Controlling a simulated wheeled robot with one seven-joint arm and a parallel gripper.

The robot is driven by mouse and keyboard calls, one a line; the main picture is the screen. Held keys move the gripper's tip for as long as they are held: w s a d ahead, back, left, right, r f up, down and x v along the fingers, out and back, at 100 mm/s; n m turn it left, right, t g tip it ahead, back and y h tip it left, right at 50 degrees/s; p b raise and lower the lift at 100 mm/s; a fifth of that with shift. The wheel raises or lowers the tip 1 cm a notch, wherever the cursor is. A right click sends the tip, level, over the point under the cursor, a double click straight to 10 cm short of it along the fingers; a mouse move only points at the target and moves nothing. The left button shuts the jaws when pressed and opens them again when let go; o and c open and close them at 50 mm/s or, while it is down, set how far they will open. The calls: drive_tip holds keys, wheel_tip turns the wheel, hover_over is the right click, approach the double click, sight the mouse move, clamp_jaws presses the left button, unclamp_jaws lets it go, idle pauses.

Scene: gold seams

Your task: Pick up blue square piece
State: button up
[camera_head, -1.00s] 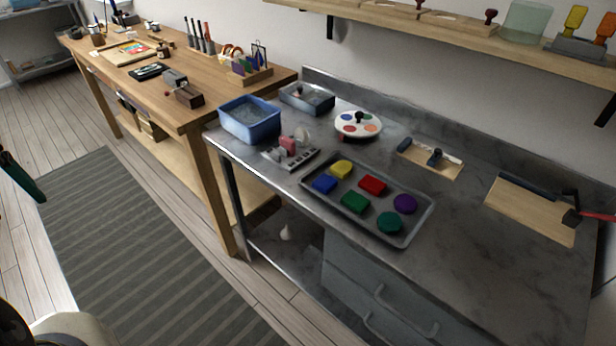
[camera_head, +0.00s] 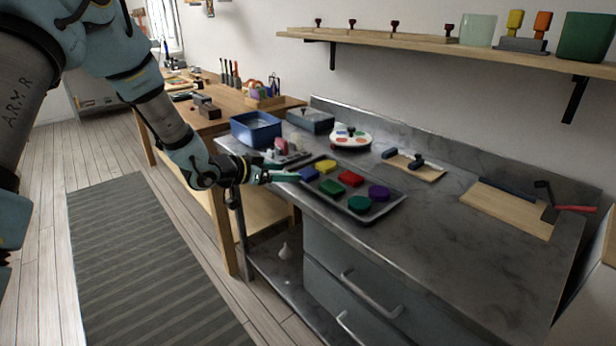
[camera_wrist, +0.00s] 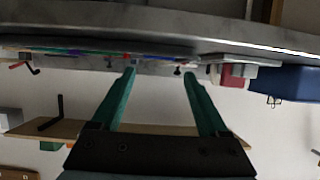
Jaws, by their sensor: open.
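The blue square piece (camera_head: 309,173) lies in the left corner of a grey metal tray (camera_head: 386,211) on the marble-topped counter. My gripper (camera_head: 290,176) reaches in from the left, with its teal fingers at the counter's front edge, just left of the blue piece. The wrist view is upside down and shows the gripper (camera_wrist: 160,72) with its two fingers well apart and nothing held. It sees the tray edge-on, so I cannot tell for sure which piece lies between the fingertips.
Yellow (camera_head: 326,166), red (camera_head: 350,178), green (camera_head: 330,187), purple (camera_head: 378,193) and teal (camera_head: 359,204) pieces share the tray. A white-and-pink item stands behind the gripper, near a blue bin (camera_head: 256,130). A round paint palette (camera_head: 350,137) sits farther back.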

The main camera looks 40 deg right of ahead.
sight(305, 173)
drive_tip(key=shift+p+x, duration=0.85)
drive_tip(key=shift+x, duration=2.6)
drive_tip(key=shift+s, duration=0.15)
drive_tip(key=shift+c, duration=0.4)
